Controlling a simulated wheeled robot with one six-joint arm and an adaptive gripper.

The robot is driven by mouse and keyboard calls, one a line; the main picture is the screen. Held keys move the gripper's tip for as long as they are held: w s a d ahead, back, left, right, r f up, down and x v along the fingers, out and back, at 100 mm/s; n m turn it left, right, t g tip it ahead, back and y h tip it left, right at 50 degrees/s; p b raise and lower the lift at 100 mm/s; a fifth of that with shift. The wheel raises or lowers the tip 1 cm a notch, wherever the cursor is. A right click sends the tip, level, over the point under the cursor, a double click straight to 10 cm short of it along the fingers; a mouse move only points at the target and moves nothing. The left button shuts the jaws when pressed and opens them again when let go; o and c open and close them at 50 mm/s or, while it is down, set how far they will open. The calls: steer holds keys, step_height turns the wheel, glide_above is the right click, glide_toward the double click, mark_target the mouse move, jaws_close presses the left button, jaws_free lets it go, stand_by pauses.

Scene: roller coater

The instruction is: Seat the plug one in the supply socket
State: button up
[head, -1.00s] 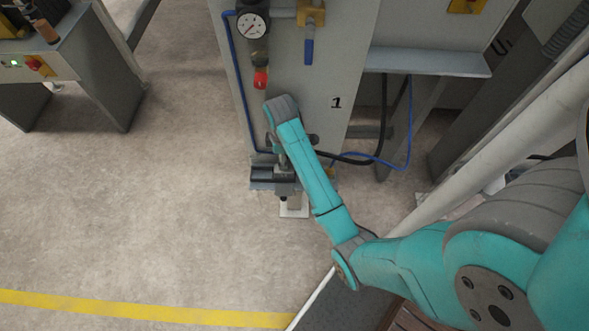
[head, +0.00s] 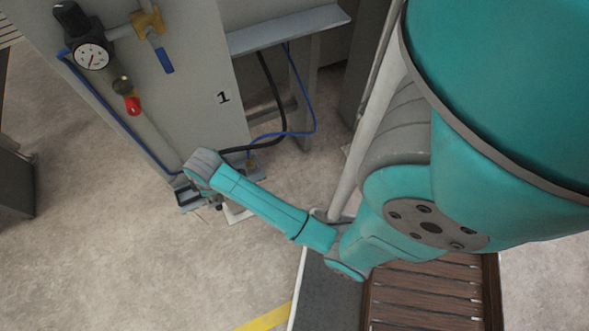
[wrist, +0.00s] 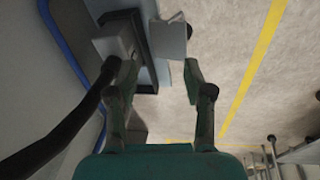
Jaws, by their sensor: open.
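In the wrist view my gripper (wrist: 152,70) is open, its two dark green fingers apart. A pale grey block (wrist: 116,42) with a thick black cable (wrist: 65,130) running up to it lies just beyond the left fingertip; it looks like plug one, but I cannot be sure. A lighter grey block (wrist: 168,40) lies ahead, between the finger lines and closer to the right one. I cannot tell whether either finger touches anything. In the head view my wrist hides the gripper above a small dark bracket (head: 188,196). I cannot make out the supply socket.
The grey cabinet panel marked 1 (head: 205,120) carries a gauge (head: 92,56), a blue-handled valve (head: 163,56) and a red knob (head: 133,106). A black cable (head: 272,100) and blue hose (head: 310,110) hang beside it. Open floor (head: 120,260) lies in front.

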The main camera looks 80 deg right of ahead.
steer(key=s+a+r+m+t, duration=0.1)
steer(key=s+a+m+t, duration=0.15)
steer(key=s+a, duration=0.4)
steer(key=s+a+r+m+t, duration=0.1)
steer(key=s+a+t, duration=0.25)
steer(key=s, duration=0.65)
steer(key=s+a+r+m+t, duration=0.1)
steer(key=s+r+t, duration=0.2)
steer(key=s+r, duration=0.3)
steer(key=s+a+r+m+t, duration=0.1)
steer(key=s+r+t, duration=0.2)
steer(key=s+r, duration=0.4)
step_height(320, 180, up, 7)
steer(key=shift+a+r+m+y, duration=0.1)
steer(key=shift+a+m+y, duration=0.25)
steer(key=shift+y, duration=0.05)
